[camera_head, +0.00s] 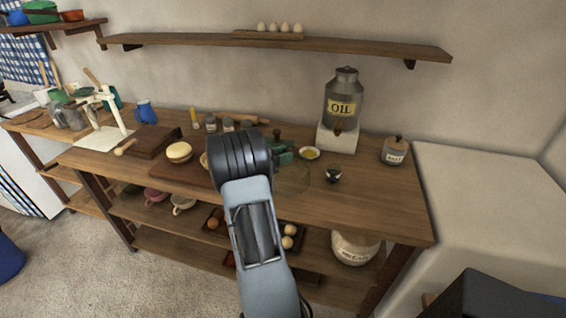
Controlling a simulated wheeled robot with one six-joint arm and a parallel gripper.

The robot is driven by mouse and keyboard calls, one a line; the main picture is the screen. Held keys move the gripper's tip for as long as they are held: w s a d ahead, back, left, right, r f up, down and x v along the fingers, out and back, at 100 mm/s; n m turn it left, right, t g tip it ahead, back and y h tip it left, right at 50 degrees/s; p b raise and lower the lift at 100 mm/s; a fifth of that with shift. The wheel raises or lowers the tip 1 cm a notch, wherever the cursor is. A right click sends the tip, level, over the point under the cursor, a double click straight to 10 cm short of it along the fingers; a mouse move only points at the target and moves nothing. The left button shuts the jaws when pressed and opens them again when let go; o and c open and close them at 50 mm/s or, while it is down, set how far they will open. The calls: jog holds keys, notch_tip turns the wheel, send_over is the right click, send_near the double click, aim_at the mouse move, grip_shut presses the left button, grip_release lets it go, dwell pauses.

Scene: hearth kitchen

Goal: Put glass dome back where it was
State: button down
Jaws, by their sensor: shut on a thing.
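The glass dome (293,180) shows as a faint clear shape just right of my wrist, over the front middle of the wooden counter (355,205). My gripper (274,166) is mostly hidden behind my dark wrist, and it is shut on the dome. The fingertips and the exact grip are hidden. I cannot tell whether the dome's rim touches the counter. A pale round food (179,151) sits uncovered to the left, behind a brown board (182,173).
A green object (285,155) and a small yellow bowl (309,153) stand behind the dome. A small dark-and-silver item (333,175) is to its right. The oil dispenser (342,105) and lidded jar (395,151) stand further right. The counter's front right is clear.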

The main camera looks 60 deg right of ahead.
jog(key=shift+f, duration=1.4)
jog(key=shift+f, duration=0.2)
jog(key=c, duration=0.8)
grip_release()
